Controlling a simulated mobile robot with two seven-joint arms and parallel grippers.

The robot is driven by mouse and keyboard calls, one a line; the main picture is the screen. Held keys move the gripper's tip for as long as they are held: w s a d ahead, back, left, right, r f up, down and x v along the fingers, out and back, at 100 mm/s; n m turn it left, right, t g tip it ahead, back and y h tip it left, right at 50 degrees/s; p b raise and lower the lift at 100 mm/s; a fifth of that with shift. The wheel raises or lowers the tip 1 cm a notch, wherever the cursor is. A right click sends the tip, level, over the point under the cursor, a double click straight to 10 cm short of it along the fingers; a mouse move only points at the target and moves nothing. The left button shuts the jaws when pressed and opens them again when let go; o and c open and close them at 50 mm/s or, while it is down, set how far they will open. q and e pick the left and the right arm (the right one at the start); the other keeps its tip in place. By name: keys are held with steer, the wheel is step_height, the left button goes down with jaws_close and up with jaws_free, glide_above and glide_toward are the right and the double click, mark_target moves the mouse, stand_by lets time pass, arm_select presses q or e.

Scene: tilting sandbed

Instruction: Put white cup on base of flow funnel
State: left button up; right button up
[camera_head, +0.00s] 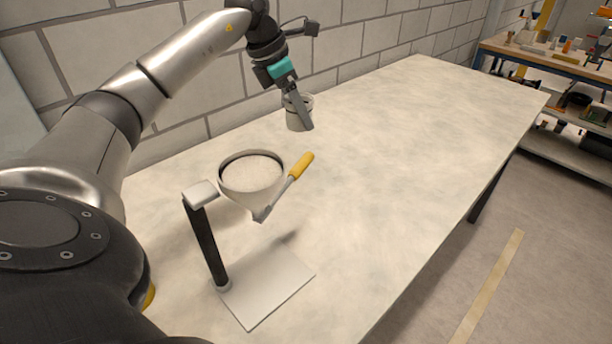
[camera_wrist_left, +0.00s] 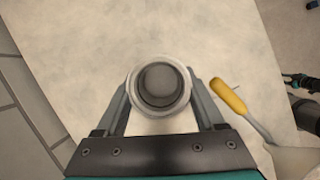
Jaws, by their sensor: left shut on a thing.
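A white cup (camera_head: 293,120) is at the back of the table, upright or nearly so. My left gripper (camera_head: 301,112) is shut on the white cup from above and behind. In the left wrist view the cup (camera_wrist_left: 160,62) sits between the two fingers of my left gripper (camera_wrist_left: 160,98), and I look down into its dark inside. I cannot tell whether the cup touches the table. The flow funnel (camera_head: 235,190) stands nearer, with a dark post and a flat pale base (camera_head: 268,290) that is empty.
A brick wall runs along the table's back. The table (camera_head: 420,130) is clear on the right. A cluttered workbench stands farther off.

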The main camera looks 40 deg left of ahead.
arm_select(q)
steer(key=b, duration=0.3)
glide_above(306, 193)
steer(key=s, duration=0.1)
steer(key=f, duration=1.4)
steer(key=shift+s+a, duration=0.15)
steer(key=shift+a, duration=0.2)
steer(key=shift+f, duration=0.55)
step_height(306, 193, down, 4)
steer(key=shift+r+b, duration=0.25)
steer(key=shift+b, duration=0.05)
steer(key=shift+f, duration=0.35)
steer(key=o, duration=1.1)
steer(key=shift+o, duration=1.1)
arm_select(e)
steer(key=f, duration=0.1)
steer(key=w+d+f, duration=0.1)
steer(key=f, duration=0.2)
steer(key=shift+w+d, duration=0.3)
